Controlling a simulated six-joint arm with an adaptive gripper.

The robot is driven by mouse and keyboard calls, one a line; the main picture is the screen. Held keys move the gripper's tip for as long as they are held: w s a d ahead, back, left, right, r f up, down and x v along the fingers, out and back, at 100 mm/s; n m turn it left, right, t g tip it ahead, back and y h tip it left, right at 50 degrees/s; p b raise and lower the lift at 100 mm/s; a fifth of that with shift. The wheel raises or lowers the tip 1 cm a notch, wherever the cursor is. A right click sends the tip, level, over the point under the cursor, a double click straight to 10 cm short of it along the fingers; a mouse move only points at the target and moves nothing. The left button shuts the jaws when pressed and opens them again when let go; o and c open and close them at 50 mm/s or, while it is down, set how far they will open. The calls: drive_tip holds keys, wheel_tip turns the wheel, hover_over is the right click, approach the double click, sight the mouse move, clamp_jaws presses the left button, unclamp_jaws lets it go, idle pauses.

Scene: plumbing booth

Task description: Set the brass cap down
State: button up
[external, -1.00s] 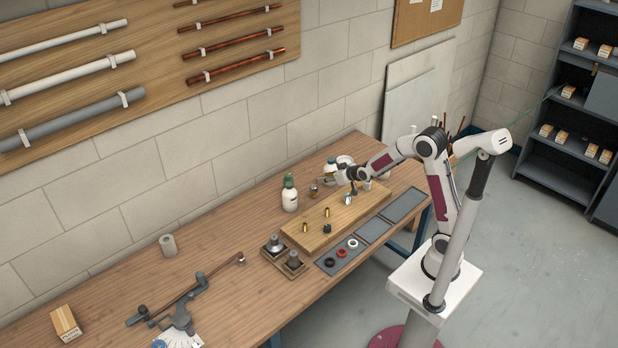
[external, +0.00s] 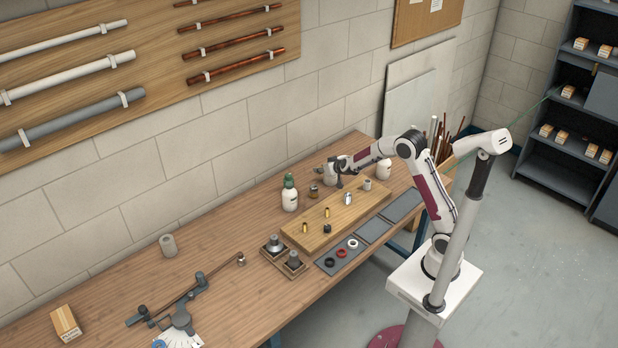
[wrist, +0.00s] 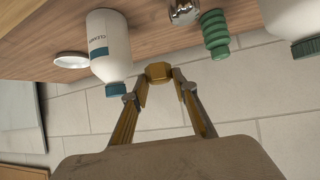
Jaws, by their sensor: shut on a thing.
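The brass cap (wrist: 159,72) is a short faceted piece between my fingertips in the wrist view. My gripper (wrist: 160,84) is shut on it, one finger on each side. In the external view my gripper (external: 338,183) is over the back part of the bench, behind the raised wooden board (external: 318,236). The cap cannot be made out there. The wrist picture is upside down, with bench wood at the top and wall below. I cannot tell how far the cap is from the bench top.
A white bottle with a teal cap (wrist: 110,48), a white dish (wrist: 72,60), a chrome piece (wrist: 184,12) and a green ribbed piece (wrist: 215,34) stand near the gripper. A green-topped bottle (external: 290,196) is to its left.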

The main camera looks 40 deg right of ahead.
drive_tip(key=w+a, duration=0.1)
drive_tip(key=w, duration=0.9)
drive_tip(key=shift+w+a+f, duration=0.2)
drive_tip(key=shift+w+f, duration=0.05)
drive_tip(key=shift+f, duration=0.2)
drive_tip(key=shift+f, duration=0.2)
hover_over(304, 183)
drive_tip(key=shift+f, duration=2.75)
drive_tip(key=shift+f, duration=0.1)
drive_tip(key=shift+f, duration=1.95)
drive_tip(key=shift+f, duration=0.15)
